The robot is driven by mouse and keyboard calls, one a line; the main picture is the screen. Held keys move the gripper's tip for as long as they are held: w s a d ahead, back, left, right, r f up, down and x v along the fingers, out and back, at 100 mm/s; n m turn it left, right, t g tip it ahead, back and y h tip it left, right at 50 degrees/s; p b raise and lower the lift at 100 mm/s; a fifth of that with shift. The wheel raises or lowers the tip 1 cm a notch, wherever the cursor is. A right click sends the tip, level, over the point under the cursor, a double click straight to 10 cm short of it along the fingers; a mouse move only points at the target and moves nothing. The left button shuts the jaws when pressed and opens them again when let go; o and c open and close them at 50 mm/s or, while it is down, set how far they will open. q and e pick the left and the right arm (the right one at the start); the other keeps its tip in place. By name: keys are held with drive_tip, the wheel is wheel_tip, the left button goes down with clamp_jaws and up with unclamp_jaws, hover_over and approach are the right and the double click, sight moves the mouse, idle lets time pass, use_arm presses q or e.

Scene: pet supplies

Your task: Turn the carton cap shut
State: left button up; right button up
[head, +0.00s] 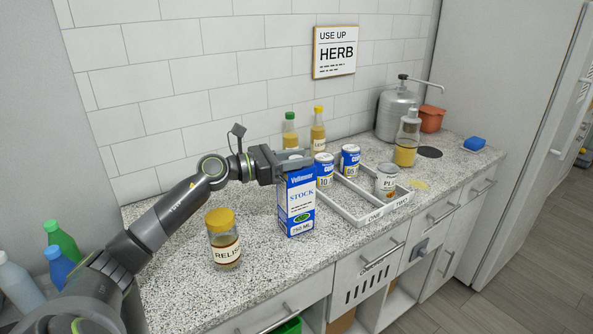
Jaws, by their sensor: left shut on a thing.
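The blue and white stock carton (300,206) stands upright on the speckled counter, near its middle. My left gripper (293,158) is at the carton's top, coming in from the left, with its jaws shut on the cap there. The cap itself is hidden by the jaws, so how far it is turned cannot be seen. My right gripper is not in view.
A relish jar (223,238) with a yellow lid stands left of the carton. A divided tray (368,212) with cans is close on the right. Two bottles (318,131) stand behind. A dispenser (396,116) and a blue sponge (474,144) are farther right.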

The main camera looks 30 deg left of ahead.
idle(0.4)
use_arm(q)
drive_tip(key=o, duration=1)
drive_tip(key=shift+s+a, duration=0.1)
drive_tip(key=shift+s+a+f+b, duration=0.15)
drive_tip(key=shift+s+a+b, duration=0.2)
drive_tip(key=shift+s+b, duration=0.05)
drive_tip(key=shift+p+v, duration=2)
drive_tip(key=shift+v, duration=6.2)
